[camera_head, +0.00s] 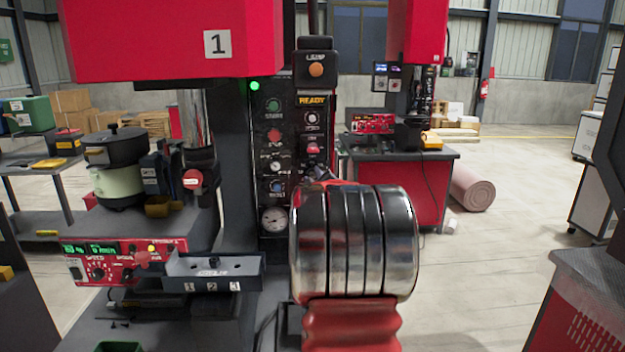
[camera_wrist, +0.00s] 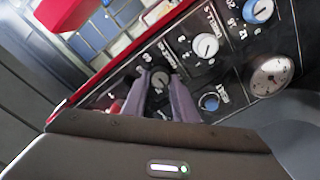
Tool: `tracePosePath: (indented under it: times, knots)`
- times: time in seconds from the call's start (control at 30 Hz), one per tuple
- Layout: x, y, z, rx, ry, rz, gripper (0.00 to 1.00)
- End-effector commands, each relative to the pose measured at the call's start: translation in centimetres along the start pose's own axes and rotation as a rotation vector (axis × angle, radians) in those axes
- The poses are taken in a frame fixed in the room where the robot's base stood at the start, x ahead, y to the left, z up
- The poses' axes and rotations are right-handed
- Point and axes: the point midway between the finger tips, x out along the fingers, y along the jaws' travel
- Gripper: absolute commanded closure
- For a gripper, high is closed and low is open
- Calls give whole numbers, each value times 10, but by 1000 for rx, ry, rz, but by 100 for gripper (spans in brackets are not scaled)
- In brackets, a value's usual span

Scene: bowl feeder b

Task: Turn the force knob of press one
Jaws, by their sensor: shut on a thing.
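Press one is the red machine (camera_head: 178,45) with the number 1 on its head. Its black control panel (camera_head: 291,95) carries knobs, buttons and a gauge. In the wrist view my gripper (camera_wrist: 159,84) has its two grey fingers on either side of a dark round knob (camera_wrist: 160,77) and is shut on it. Numbers ring the knob, but its name label is not readable, so I cannot confirm it as the force knob. In the head view my arm hides the gripper and this part of the panel.
Close by in the wrist view are a white knob (camera_wrist: 206,46), a blue knob (camera_wrist: 258,10), a blue button (camera_wrist: 209,102) and a round gauge (camera_wrist: 270,76). In the head view, a green lamp (camera_head: 254,86) is lit and a READY display (camera_head: 313,100) glows above the knobs.

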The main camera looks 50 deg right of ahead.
Motion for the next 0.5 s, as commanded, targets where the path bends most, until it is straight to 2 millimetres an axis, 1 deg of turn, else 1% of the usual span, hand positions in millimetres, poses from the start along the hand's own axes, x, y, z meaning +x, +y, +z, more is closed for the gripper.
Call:
tracePosePath:
  times: [0.27, 0.5]
  knots:
    - [3, -1, 1, 50, 2, -2, 97]
    - [3, -1, 2, 182, 5, 2, 96]
